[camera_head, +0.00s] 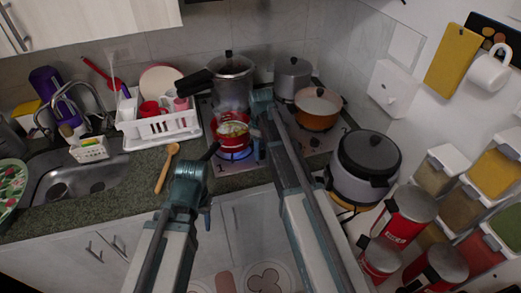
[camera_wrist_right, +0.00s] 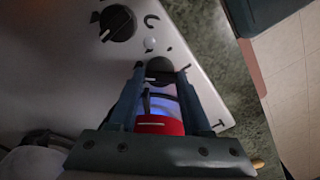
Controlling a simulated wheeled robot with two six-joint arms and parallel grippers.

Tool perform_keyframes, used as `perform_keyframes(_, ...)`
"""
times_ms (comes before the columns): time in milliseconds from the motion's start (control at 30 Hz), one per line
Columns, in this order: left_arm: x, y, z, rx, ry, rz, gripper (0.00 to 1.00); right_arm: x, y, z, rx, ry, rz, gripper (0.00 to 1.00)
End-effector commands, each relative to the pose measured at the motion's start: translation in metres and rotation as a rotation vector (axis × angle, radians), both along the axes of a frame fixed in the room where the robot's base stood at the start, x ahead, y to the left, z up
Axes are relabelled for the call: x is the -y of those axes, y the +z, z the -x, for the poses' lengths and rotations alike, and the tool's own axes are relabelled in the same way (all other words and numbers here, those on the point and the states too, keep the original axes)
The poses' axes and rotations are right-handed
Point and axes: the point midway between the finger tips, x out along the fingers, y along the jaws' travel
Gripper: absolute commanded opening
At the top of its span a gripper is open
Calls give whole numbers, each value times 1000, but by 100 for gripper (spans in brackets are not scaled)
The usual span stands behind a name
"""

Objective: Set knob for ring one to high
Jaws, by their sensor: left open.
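The stove (camera_head: 316,138) is a light plate on the counter, with a "1" printed near its front left. A red pan (camera_head: 222,124) with food sits over a lit blue flame (camera_head: 236,154) there. In the right wrist view, a dark round knob (camera_wrist_right: 160,66) lies between the fingertips of my right gripper (camera_wrist_right: 160,72). The fingers are apart, one each side; I cannot tell whether they touch it. Another black knob (camera_wrist_right: 117,23) sits to its upper left. My left gripper (camera_head: 192,170) is open and empty in front of the stove. My right arm hides the knobs in the head view.
A pressure cooker (camera_head: 232,80), a grey pot (camera_head: 292,76) and an orange pot (camera_head: 318,108) stand at the stove. A rice cooker (camera_head: 364,166) and red canisters (camera_head: 404,214) are at right. A wooden spoon (camera_head: 167,168) lies on the counter left of my left gripper.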

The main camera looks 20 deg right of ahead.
Motion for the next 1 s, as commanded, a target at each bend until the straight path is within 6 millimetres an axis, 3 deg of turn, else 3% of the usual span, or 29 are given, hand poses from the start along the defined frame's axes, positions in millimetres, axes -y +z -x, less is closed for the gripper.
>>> perform_keyframes(33,0,0,0,0,0,0,50,0,0,0,0,0,0,38)
perform_keyframes(200,0,0,0,0,0,0,50,0,0,0,0,0,0,7)
perform_keyframes(267,0,0,0,0,0,0,50,0,0,0,0,0,0,0)
perform_keyframes(867,0,0,0,0,0,0,50,0,0,0,0,-125,0,0)
perform_keyframes(900,0,0,0,0,0,0,50,0,0,0,0,-124,0,55)
perform_keyframes(1000,0,0,0,0,0,0,50,0,0,0,0,-124,0,73)
